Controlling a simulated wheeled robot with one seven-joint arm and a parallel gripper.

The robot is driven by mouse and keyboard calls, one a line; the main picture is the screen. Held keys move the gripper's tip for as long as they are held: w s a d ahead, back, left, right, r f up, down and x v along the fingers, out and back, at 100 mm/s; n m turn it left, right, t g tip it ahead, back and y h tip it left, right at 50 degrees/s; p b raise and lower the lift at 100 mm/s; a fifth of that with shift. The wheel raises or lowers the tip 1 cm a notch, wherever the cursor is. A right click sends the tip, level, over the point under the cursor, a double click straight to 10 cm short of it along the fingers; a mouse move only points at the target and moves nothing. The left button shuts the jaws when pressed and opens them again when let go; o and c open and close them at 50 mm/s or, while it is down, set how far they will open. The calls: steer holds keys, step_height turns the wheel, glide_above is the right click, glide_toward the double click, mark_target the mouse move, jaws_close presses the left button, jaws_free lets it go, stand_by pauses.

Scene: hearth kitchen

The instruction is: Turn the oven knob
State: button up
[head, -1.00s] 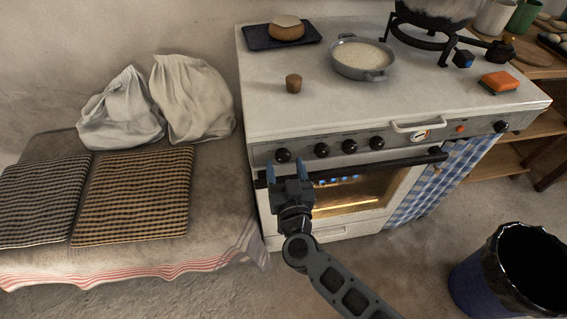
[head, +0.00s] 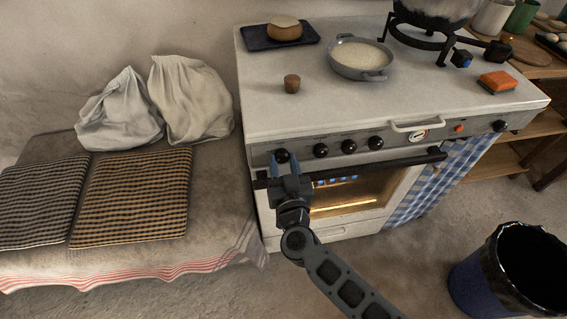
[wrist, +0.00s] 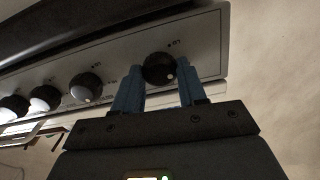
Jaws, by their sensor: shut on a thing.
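The oven (head: 400,196) has a row of black knobs along its front panel. The leftmost knob (head: 282,156) is round and black, with a pale dot that shows in the wrist view (wrist: 158,68). My gripper (head: 286,166) is at this knob. Its two blue fingers stand on either side of it and are shut on it. The other knobs, such as the second one (head: 320,150), sit to the right in the head view and are untouched. The finger contact is partly hidden in the head view.
The oven handle bar (head: 410,160) runs just below the knobs, close to my gripper. A cushioned bench (head: 225,200) stands to the left. A dark blue bin (head: 470,285) is on the floor at right. A pan (head: 352,70) sits on the stove top.

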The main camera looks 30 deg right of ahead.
steer(key=shift+m, duration=0.4)
steer(key=shift+c, duration=0.3)
steer(key=shift+m+p, duration=0.35)
steer(key=shift+m, duration=0.65)
steer(key=m, duration=0.3)
steer(key=shift+m, duration=0.3)
steer(key=m, duration=0.4)
steer(key=shift+m+b, duration=0.5)
steer(key=shift+m, duration=1.2)
steer(key=o, duration=1.1)
steer(key=shift+c, duration=0.2)
